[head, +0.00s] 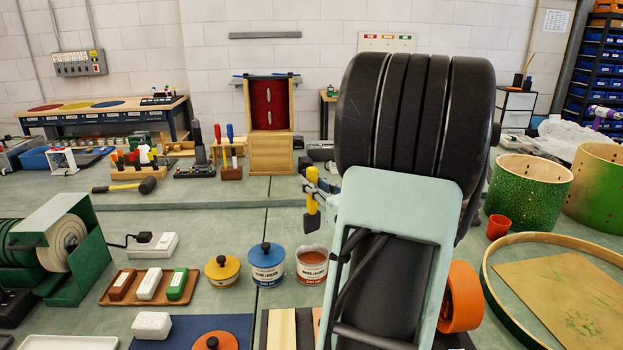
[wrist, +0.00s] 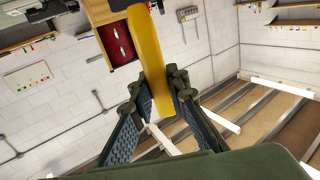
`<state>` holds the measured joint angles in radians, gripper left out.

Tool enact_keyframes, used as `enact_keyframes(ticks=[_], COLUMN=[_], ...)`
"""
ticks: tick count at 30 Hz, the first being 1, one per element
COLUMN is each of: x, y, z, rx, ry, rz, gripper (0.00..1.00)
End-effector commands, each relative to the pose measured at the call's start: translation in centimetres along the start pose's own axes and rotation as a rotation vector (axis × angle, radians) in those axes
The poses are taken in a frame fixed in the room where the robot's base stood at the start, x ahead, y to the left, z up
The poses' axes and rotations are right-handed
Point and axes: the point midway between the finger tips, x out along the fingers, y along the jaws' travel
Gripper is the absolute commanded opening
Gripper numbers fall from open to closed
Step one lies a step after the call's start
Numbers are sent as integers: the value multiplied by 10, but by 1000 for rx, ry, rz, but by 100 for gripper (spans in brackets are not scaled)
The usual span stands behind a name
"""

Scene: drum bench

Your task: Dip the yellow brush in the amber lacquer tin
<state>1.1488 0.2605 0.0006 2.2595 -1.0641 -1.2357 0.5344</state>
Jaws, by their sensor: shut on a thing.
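My gripper (head: 316,188) is shut on the yellow brush (head: 312,222). It holds the brush upright in the air, above and behind the row of tins. In the wrist view the brush (wrist: 147,55) passes between the fingers (wrist: 157,98). An open lacquer tin (head: 311,270) with reddish-brown contents stands on the bench, below the brush in the picture and apart from it. Its label is too small to read surely. A blue-lidded lacquer tin (head: 267,268) stands beside it on the left. A small yellow-lidded tin (head: 222,270) is further left. My arm hides the area right of the open tin.
An orange lid (head: 212,342) lies on a blue mat (head: 175,326) in front. A wooden tray (head: 108,298) holds three blocks at left.

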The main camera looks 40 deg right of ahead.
Motion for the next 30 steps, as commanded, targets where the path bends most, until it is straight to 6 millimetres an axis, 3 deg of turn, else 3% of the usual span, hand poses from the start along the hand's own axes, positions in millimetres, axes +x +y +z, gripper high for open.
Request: enact_keyframes(ticks=[11, 30], x=[0, 0], y=[0, 0], z=[10, 54], rx=[0, 1], ry=[0, 0], rz=[0, 0], gripper=[4, 4])
